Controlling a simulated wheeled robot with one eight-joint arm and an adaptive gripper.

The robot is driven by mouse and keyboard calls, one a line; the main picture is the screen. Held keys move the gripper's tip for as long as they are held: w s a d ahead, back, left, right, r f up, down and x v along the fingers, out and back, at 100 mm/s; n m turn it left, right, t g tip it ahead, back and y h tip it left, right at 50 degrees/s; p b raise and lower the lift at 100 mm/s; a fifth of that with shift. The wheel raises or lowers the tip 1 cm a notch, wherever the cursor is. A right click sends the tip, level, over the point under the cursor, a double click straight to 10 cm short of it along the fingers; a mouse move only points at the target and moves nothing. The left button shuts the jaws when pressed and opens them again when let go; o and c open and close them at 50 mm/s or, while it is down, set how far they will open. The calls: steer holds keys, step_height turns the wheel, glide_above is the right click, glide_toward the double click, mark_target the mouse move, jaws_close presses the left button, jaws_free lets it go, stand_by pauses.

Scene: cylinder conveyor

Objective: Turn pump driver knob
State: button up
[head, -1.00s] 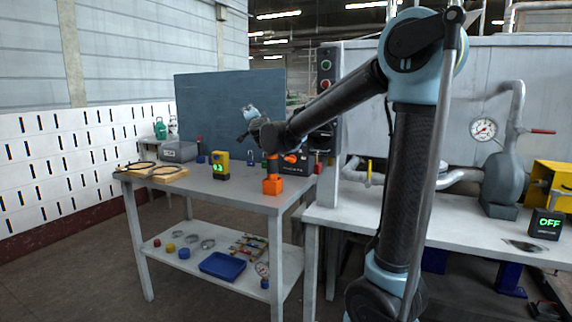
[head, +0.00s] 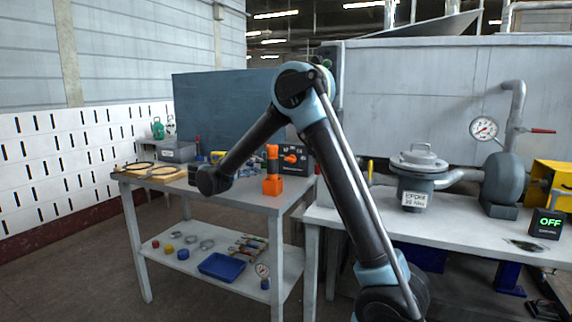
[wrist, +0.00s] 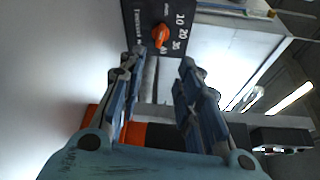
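The pump driver is a black box (head: 293,161) at the back right of the left bench. Its orange knob (head: 291,158) faces outward. In the wrist view the black dial face (wrist: 140,16) is at the top, with numbers 10, 20 and 30 beside the orange knob (wrist: 160,35). My gripper (wrist: 161,58) is open and empty, its two fingers spread apart. The knob shows beyond and between the fingertips, with no contact visible. In the head view my wrist is left of the driver, and the fingers are mostly hidden.
An orange upright fixture (head: 272,184) stands on the bench just in front of the driver. A grey tank (head: 418,172), pump body (head: 503,178), gauge (head: 484,128) and OFF display (head: 546,223) are on the right bench (head: 460,227). A blue tray (head: 221,266) lies on the lower shelf.

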mark_target(287, 160)
steer(key=x, duration=1.7)
jaws_close()
